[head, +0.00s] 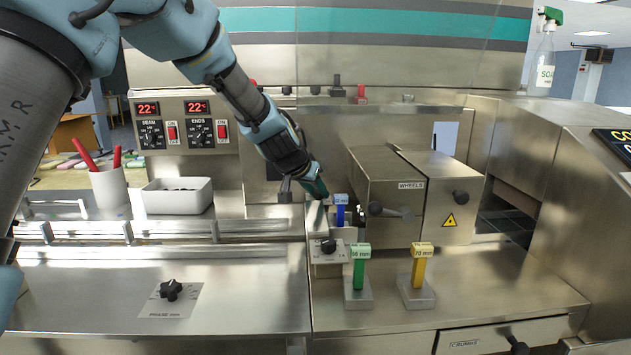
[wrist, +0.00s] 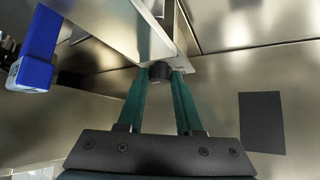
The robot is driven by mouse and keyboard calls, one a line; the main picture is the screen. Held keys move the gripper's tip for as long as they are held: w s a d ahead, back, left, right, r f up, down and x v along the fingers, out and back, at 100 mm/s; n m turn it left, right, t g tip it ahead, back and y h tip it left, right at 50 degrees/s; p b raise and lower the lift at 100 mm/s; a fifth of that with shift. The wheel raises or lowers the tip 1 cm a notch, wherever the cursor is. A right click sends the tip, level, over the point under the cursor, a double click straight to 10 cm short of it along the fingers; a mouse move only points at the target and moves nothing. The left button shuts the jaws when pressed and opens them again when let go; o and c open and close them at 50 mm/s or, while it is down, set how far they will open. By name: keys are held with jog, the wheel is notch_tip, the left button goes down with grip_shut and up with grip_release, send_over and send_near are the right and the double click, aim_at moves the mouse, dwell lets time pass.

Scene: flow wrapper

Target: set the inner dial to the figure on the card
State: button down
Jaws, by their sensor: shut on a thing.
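My gripper (head: 318,190) reaches down behind the blue-topped post in the head view. In the wrist view my gripper (wrist: 158,76) has its two teal fingers closed on a small black knob (wrist: 159,71) at the end of a metal housing (wrist: 145,38). This knob seems to be the inner dial; its scale and setting cannot be read. In the head view the knob is hidden. A pale sheet (head: 445,138), perhaps the card, is on the back panel at right; no figure is legible on it.
Blue (head: 341,207), green (head: 360,268) and yellow (head: 422,265) posts stand near the gripper. Other dials are a small black knob (head: 328,246) and the phase knob (head: 171,290). The WHEELS box (head: 405,190) is close on the right. A dark rectangle (wrist: 262,122) is right of the fingers.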

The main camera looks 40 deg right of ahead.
jog(key=n+t+p, duration=0.1)
jog(key=p, duration=0.3)
jog(key=r+n+t+y+p, duration=0.1)
jog(key=n+p, duration=0.1)
jog(key=p, duration=0.3)
jog(key=shift+s+d, duration=0.15)
jog(key=shift+s, duration=0.15)
jog(key=n+t+y+p, duration=0.1)
jog(key=n+p, duration=0.1)
jog(key=p, duration=0.3)
jog(key=n+p, duration=0.1)
jog(key=p, duration=0.1)
jog(key=n+t+y+p, duration=0.1)
jog(key=p, duration=0.1)
jog(key=shift+s+d+f+p, duration=0.1)
jog(key=shift+d+f+p, duration=0.05)
jog(key=shift+f+p, duration=0.2)
jog(key=shift+n+t+y+p, duration=0.4)
jog(key=shift+n+y+p, duration=0.2)
jog(key=shift+n+p, duration=0.1)
jog(key=shift+d+f+n+y+p, duration=0.15)
jog(key=shift+n+y+p, duration=0.15)
jog(key=shift+n+y, duration=0.15)
jog(key=c, duration=0.8)
grip_release()
jog(key=shift+c, duration=0.2)
